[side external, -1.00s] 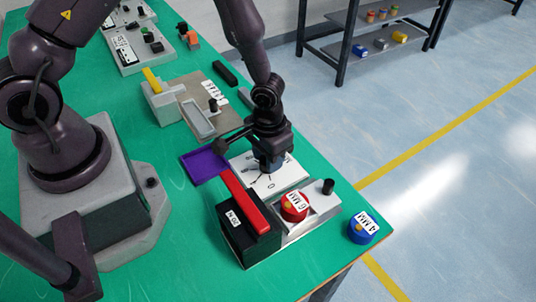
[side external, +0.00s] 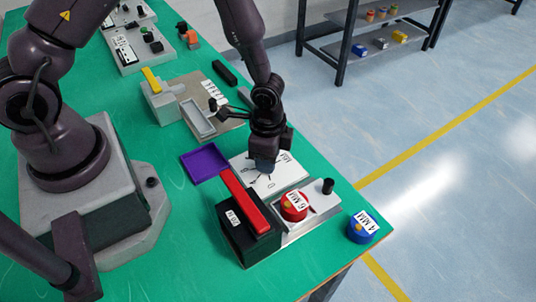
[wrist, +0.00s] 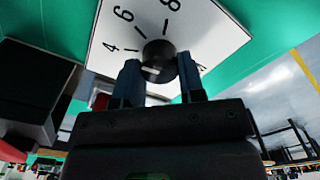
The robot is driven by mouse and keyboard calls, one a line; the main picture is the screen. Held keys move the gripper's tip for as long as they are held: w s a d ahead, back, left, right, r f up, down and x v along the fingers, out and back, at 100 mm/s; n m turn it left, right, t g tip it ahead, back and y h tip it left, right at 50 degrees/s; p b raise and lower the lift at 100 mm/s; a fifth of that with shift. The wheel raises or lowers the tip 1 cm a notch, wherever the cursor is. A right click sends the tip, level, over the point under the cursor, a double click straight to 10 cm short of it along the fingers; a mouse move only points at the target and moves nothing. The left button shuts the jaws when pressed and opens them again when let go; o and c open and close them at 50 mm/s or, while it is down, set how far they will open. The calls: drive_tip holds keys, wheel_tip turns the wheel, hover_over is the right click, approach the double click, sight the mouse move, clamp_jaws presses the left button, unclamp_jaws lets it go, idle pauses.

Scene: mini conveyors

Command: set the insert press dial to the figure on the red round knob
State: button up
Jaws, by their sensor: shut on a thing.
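The insert press dial is a white plate (side external: 290,172) with black figures, on the bench beside the press. In the wrist view its plate (wrist: 215,35) shows 4, 6 and 8 with tick marks, and a black dial knob (wrist: 160,52). My gripper (side external: 265,165) is over the plate, pointing down; in the wrist view its blue-grey fingers (wrist: 160,75) are shut on the dial knob. A white mark shows on the knob's near side; which figure it points to is unclear. The red round knob (side external: 290,210) carries a label that reads 6 MM.
A black block with a red bar (side external: 243,203) stands close in front of the plate. A blue round knob (side external: 357,236), labelled 4 MM, sits near the bench edge. A black post (side external: 328,186) rises beside the red knob. A purple tray (side external: 204,165) lies left of the plate.

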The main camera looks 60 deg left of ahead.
drive_tip(key=m, duration=0.5)
drive_tip(key=shift+m, duration=0.3)
idle(0.4)
drive_tip(key=o, duration=0.9)
wheel_tip(320, 180, up, 13)
